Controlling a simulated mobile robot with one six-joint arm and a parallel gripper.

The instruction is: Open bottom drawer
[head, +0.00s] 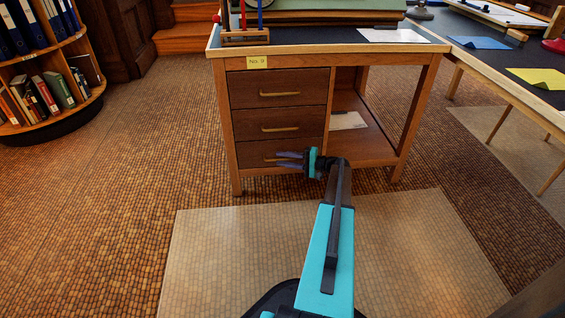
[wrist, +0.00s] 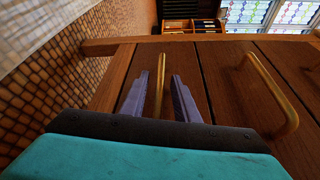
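The desk marked No. 9 has three stacked brown drawers with brass bar handles. The bottom drawer (head: 246,154) looks shut, flush with the drawers above. My gripper (head: 279,159) is in front of it, with its fingers pointing left in the head view, partly covering its handle. In the wrist view, my gripper (wrist: 161,76) is open, with one purple finger on each side of the bottom handle (wrist: 161,88). Gaps show between the handle and both fingers. The middle drawer's handle (wrist: 270,95) is to the right in that view.
The middle drawer (head: 245,123) and top drawer (head: 245,85) are shut above. An open shelf (head: 375,148) with a paper is right of the drawers. A round bookcase (head: 45,115) stands at the left. The floor before the desk is clear, with a pale mat (head: 210,240).

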